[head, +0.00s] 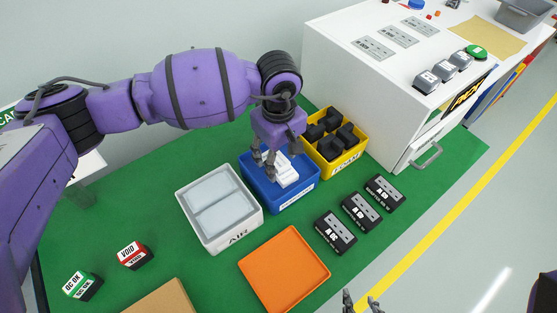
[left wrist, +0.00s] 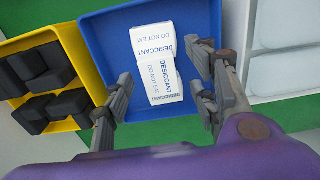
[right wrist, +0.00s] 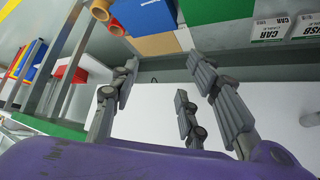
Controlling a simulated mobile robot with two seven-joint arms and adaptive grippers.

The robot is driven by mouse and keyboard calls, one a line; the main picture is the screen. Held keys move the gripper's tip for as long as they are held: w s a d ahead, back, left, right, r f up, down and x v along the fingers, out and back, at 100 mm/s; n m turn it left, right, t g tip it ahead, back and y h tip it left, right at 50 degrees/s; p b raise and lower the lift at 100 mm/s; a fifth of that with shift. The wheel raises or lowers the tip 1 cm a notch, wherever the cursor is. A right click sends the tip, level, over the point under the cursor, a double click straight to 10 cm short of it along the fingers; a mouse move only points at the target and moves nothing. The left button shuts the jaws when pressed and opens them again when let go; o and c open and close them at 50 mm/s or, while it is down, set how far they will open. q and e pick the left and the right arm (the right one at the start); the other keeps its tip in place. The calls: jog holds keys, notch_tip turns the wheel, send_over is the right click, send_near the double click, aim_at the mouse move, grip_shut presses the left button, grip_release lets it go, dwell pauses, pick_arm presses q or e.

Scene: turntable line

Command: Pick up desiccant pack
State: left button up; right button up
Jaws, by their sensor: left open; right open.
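White desiccant packs (head: 287,172) lie in a blue bin (head: 313,183) on the green table. In the left wrist view, one pack (left wrist: 153,38) and a nearer pack (left wrist: 162,80) lie against each other, with "DESICCANT" and "DO NOT EAT" lettering. My left gripper (head: 267,162) is open over the bin, pointing down, with its fingers on either side of the nearer pack; I cannot tell whether they touch it. My right gripper (head: 360,302) is open and empty at the bottom edge of the head view, well away from the bin; its fingers also show in the right wrist view (right wrist: 166,85).
A yellow bin (head: 327,176) of black parts stands right of the blue bin. A white bin (head: 190,224) of air pillows stands left. An orange tray (head: 284,267) and several black units (head: 361,211) are in front. A white cabinet (head: 345,75) stands behind.

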pick_arm(q)
jog(key=c, duration=1)
jog(key=shift+r, duration=0.1)
